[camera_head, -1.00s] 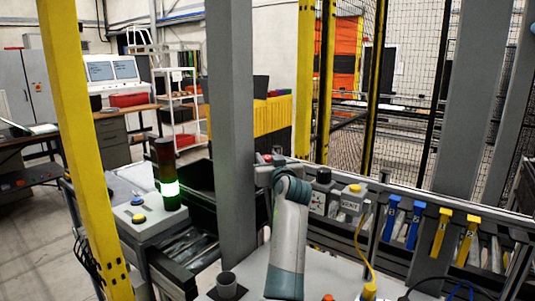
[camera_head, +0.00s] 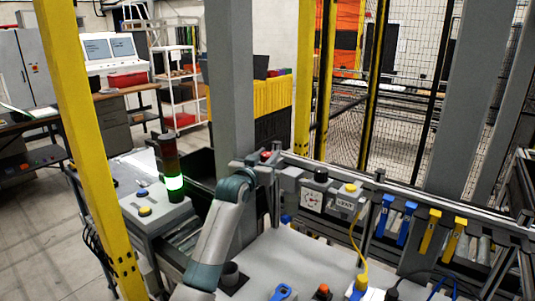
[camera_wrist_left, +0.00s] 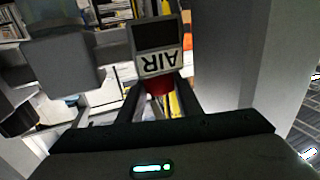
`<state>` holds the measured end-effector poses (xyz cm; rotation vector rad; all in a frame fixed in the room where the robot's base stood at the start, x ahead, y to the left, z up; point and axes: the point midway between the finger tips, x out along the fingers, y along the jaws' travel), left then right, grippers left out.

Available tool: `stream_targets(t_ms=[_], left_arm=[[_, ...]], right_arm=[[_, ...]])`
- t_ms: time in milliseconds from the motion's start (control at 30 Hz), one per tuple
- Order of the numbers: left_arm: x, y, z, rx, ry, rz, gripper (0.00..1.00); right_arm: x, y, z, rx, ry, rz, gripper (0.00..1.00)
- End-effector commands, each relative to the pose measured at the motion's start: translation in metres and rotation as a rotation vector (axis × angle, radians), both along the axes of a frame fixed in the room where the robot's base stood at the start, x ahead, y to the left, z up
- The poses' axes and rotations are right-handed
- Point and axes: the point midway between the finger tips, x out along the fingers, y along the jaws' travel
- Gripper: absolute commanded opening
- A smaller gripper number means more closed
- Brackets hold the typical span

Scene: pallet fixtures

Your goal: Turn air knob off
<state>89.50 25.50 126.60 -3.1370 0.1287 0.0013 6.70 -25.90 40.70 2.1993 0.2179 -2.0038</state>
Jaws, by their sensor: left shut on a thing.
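The air unit shows in the left wrist view as a grey box labelled AIR (camera_wrist_left: 157,62), upside down there, with a red knob (camera_wrist_left: 158,85) under it. My left gripper (camera_wrist_left: 158,98) has its two dark fingers on either side of this red knob and is shut on it. In the head view the red knob (camera_head: 267,155) shows at the rail's left end, beside the grey post. My left gripper (camera_head: 265,167) is there, partly hiding the unit. My right gripper is in neither view.
Right of the air unit on the rail are a gauge unit with a black knob (camera_head: 320,175) and a VENT unit with a yellow knob (camera_head: 350,188). A grey post (camera_head: 230,90) stands close to my left gripper. A lit green stack light (camera_head: 174,182) stands at left.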

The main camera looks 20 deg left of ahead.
Motion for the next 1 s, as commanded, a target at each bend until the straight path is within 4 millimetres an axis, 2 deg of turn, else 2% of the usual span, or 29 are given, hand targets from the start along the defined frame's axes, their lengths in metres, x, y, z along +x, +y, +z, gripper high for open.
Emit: stream_targets(t_ms=[500,1000], left_arm=[[0.000,0.002,-0.001,0.001,-0.004,-0.232,0.09],[0.000,0.001,0.002,-0.003,-0.003,-0.276,0.09]], right_arm=[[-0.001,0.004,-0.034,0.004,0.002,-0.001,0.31],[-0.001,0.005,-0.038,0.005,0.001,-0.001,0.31]])
